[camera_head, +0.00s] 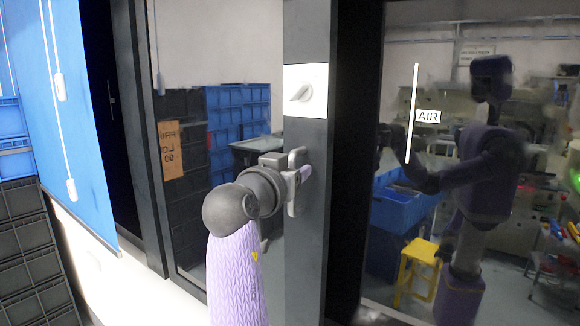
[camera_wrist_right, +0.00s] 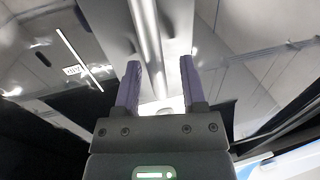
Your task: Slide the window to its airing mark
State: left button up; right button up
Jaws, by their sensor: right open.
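A white vertical line (camera_head: 412,113) with an "AIR" label (camera_head: 428,116) marks the glass to the right; the label also shows in the right wrist view (camera_wrist_right: 73,70). My right gripper (camera_head: 297,182) is at the upright frame, below a white plate with a latch (camera_head: 305,91). In the right wrist view its open fingers (camera_wrist_right: 160,68) stand either side of a pale vertical bar (camera_wrist_right: 148,40). Contact cannot be told. My left gripper shows only as part of a reflection.
A blue blind (camera_head: 75,130) with white cords hangs at the left. The glass at right reflects my body, a yellow stool (camera_head: 416,268) and blue bins. A brown paper sign (camera_head: 170,150) shows on the left pane.

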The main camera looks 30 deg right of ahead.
jog(key=shift+d, duration=0.1)
grip_shut()
dwell(1.2)
